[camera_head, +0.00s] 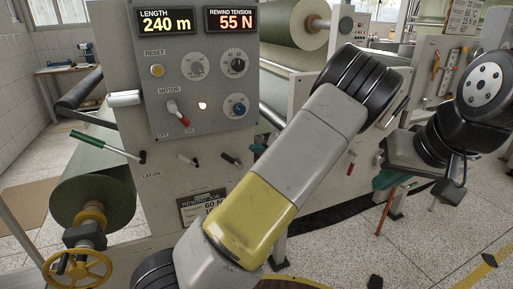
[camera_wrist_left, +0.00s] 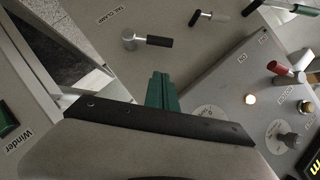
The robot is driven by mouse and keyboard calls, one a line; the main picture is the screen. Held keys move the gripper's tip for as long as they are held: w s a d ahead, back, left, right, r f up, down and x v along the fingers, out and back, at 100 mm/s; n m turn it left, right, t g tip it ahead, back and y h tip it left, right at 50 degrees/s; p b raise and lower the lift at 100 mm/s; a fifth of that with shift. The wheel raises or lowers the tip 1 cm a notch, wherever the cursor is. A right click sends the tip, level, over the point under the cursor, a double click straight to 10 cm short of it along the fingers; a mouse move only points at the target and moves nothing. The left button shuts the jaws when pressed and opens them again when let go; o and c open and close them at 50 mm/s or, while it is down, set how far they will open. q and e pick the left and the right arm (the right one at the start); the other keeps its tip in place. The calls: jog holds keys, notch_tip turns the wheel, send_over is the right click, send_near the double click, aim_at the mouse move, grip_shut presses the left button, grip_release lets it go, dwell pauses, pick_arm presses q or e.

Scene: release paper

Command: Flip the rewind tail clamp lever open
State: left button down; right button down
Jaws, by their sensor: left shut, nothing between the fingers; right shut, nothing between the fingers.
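The tail clamp lever (camera_wrist_left: 158,41) has a silver hub and a black grip. It sits near its "tail clamp" label in the left wrist view, with the grip pointing right. In the head view the lever (camera_head: 230,158) is on the lower machine panel, grip slanting up-left. My left gripper (camera_wrist_left: 162,78) shows green fingers, shut and empty, apart from the lever and below it in the wrist view. In the head view only a bit of the left gripper (camera_head: 259,143) shows beside my forearm. My right gripper (camera_head: 388,180) is shut and empty at the right, away from the panel.
A similar black-grip lever (camera_head: 187,160) and a green-handled lever (camera_head: 105,145) sit left of the clamp lever. Above are the control box (camera_head: 200,120) with knobs and a red motor switch (camera_head: 178,113). A paper roll (camera_head: 95,195) and yellow handwheel (camera_head: 77,268) are lower left.

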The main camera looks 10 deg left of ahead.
pick_arm(q)
jog(key=shift+v, duration=1)
jog(key=s+a+r+n+g+h, duration=0.1)
jog(key=s+a+g+h, duration=0.1)
jog(key=s+h, duration=0.35)
jog(key=s+a+r+g+h, duration=0.2)
jog(key=s+g, duration=0.1)
jog(key=s, duration=0.6)
jog(key=s+d+r+m+t+h, duration=0.1)
jog(key=s+d+r+t+h, duration=0.1)
jog(key=s+r, duration=0.4)
jog(key=s+d+r+m+t+h, duration=0.1)
jog(key=s+r, duration=0.5)
jog(key=s, duration=0.7)
jog(key=d+t+h, duration=0.1)
jog(key=d+h, duration=0.1)
jog(key=h, duration=0.1)
jog(key=shift+d+m+t+h, duration=0.3)
jog(key=shift+m+h, duration=0.05)
jog(key=shift+m, duration=0.05)
jog(key=shift+s, duration=0.15)
